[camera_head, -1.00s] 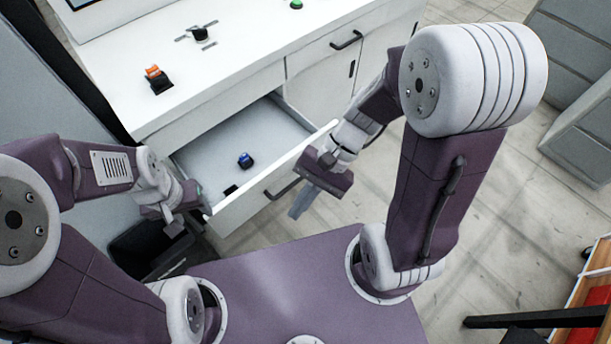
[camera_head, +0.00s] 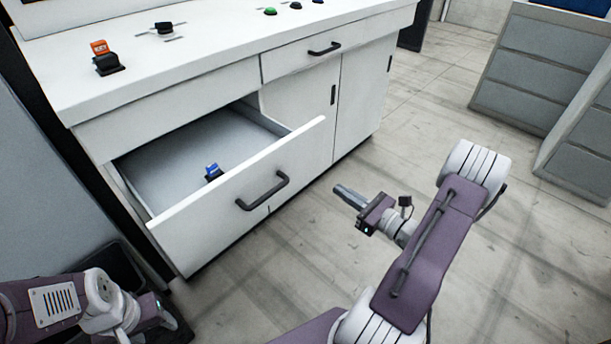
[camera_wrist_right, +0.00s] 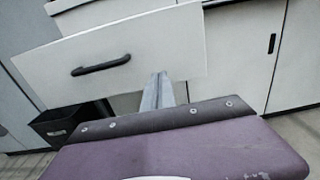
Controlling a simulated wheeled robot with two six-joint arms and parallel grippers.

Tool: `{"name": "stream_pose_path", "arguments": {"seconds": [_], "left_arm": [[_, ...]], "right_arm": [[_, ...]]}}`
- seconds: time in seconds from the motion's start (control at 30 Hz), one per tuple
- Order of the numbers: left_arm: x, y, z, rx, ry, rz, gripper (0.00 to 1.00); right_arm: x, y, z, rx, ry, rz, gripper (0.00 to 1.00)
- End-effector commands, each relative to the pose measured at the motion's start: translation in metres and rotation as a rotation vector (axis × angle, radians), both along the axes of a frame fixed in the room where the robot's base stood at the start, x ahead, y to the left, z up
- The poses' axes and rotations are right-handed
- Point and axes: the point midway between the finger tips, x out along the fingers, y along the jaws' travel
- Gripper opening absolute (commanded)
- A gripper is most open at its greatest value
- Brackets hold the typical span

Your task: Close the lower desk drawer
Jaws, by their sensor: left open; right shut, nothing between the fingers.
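The open drawer (camera_head: 240,183) sticks out of the left part of the white desk, with a dark bar handle (camera_head: 263,190) on its front. A blue object on a dark base (camera_head: 213,172) stands inside it. My right gripper (camera_head: 347,194) is shut and empty, to the right of the drawer front and apart from it. In the right wrist view, its fingers (camera_wrist_right: 158,92) show in front of the drawer front (camera_wrist_right: 165,45), right of the handle (camera_wrist_right: 101,65). My left gripper (camera_head: 160,312) is low at the left, below the drawer; its fingers are hard to make out.
The white desktop (camera_head: 220,42) carries an orange block on a black base (camera_head: 104,58), a dark knob (camera_head: 163,28) and a green button (camera_head: 270,11). A closed drawer (camera_head: 325,48) is to the right. A dark bin (camera_head: 105,270) stands at lower left. Grey cabinets (camera_head: 530,75) stand right; floor between is clear.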

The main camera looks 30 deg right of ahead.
Motion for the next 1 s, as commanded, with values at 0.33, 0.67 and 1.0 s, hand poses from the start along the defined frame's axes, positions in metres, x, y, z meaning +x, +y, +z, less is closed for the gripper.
{"name": "stream_pose_path", "arguments": {"seconds": [0.33, 0.67, 1.0], "left_arm": [[0.000, 0.000, -0.011, 0.000, 0.000, 0.000, 0.54], [0.000, 0.000, -0.020, 0.000, 0.001, 0.000, 0.54], [0.000, 0.000, -0.021, 0.000, 0.001, 0.000, 0.54]], "right_arm": [[0.064, 0.026, -0.001, -0.004, -0.001, 0.010, 0.00], [0.118, 0.045, 0.000, -0.002, -0.002, 0.005, 0.00], [0.128, 0.047, 0.001, -0.001, 0.000, 0.003, 0.00]]}}
